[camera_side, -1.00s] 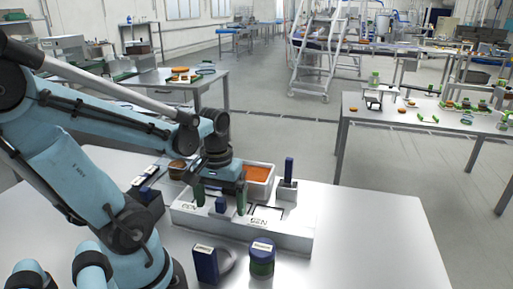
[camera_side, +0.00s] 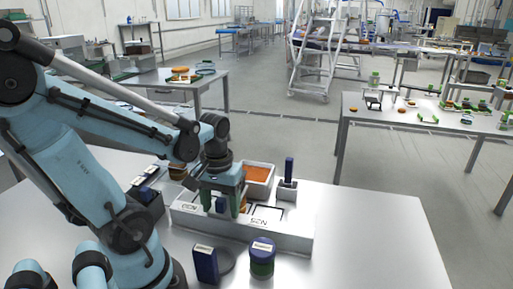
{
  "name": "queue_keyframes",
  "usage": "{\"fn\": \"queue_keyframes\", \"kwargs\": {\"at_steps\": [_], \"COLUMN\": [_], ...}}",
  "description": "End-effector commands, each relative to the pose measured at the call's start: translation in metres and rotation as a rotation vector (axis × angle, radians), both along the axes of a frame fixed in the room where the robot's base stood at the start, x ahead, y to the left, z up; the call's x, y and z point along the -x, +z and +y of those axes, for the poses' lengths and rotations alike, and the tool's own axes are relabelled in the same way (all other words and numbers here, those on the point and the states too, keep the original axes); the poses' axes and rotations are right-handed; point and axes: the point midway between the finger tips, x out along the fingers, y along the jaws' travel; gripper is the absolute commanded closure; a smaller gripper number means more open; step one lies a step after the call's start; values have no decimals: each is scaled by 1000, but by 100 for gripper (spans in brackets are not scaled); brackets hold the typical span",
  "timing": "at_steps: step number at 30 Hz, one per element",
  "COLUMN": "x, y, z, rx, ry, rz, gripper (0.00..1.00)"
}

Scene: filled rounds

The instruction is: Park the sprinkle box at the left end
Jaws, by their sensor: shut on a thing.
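My gripper (camera_side: 221,204) is low over the white tray (camera_side: 285,237), its green fingers shut on a small dark-blue block (camera_side: 220,205). The fingers cover much of the block, and I cannot tell whether it touches the tray or whether it is the sprinkle box. A taller dark-blue box (camera_side: 205,265) with a pale label stands upright on the table in front of the tray. The tray's left end (camera_side: 180,213) is to the left of my gripper.
A bin of orange filling (camera_side: 258,174) and a holder with an upright blue handle (camera_side: 289,171) stand behind the tray. A green jar with a blue lid (camera_side: 262,260) stands in front. A dark container (camera_side: 147,203) is at the left. The table's right side is clear.

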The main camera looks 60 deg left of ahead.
Motion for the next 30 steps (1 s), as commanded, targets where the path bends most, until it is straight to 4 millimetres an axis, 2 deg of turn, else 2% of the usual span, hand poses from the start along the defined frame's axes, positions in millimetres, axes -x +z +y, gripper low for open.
{"fn": "queue_keyframes", "kwargs": {"at_steps": [10, 30], "x": [-2, -32], "y": [0, 0], "z": [-2, -31], "rx": [0, 0], "ry": [-1, -3], "rz": [0, -1], "gripper": [53, 53]}}
